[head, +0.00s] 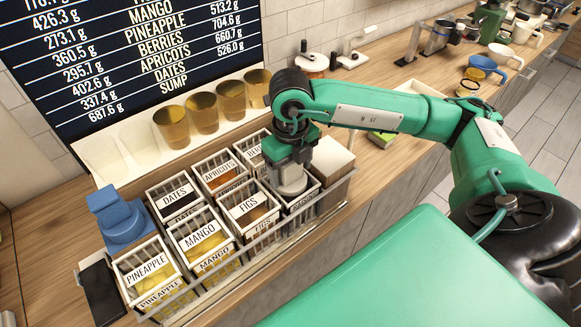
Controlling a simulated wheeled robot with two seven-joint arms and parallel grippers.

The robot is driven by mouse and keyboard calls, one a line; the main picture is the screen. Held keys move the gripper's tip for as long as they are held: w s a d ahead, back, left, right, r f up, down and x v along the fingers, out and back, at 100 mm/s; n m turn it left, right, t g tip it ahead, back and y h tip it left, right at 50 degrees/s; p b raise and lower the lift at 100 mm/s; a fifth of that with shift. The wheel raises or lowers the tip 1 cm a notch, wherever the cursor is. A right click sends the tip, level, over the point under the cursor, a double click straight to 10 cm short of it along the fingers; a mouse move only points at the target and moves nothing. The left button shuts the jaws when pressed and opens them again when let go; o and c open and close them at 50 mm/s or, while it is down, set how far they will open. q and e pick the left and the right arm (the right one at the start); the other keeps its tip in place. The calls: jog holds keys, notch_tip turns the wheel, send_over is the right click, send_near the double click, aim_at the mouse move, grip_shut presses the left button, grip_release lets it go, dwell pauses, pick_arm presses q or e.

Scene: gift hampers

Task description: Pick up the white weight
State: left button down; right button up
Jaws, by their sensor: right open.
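A short pale grey-white cylinder (291,179), which looks like the white weight, shows right below my right gripper (290,160), over the back-right baskets. The gripper points down and is open. Its green body hides the top of the cylinder, and I cannot tell whether the fingers touch it or what it rests on. My right arm reaches in from the right. My left gripper is not in view.
Labelled baskets, such as the pineapple basket (148,273), mango basket (202,240) and figs basket (248,208), stand close together. A blue object (120,217) is left of them. Gold cups (172,127) line the back. A dark phone-like slab (101,293) lies front left.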

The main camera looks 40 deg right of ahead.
jog(key=shift+f, duration=0.2)
jog(key=shift+r, duration=0.1)
jog(key=c, duration=1.5)
jog(key=shift+o, duration=0.2)
jog(key=shift+r, duration=0.1)
jog(key=shift+w+r+b, duration=0.1)
jog(key=shift+r+b, duration=0.2)
jog(key=shift+r, duration=0.2)
notch_tip(320, 180, up, 7)
jog(key=shift+f+b, duration=0.1)
jog(key=shift+b, duration=0.9)
notch_tip(320, 180, up, 12)
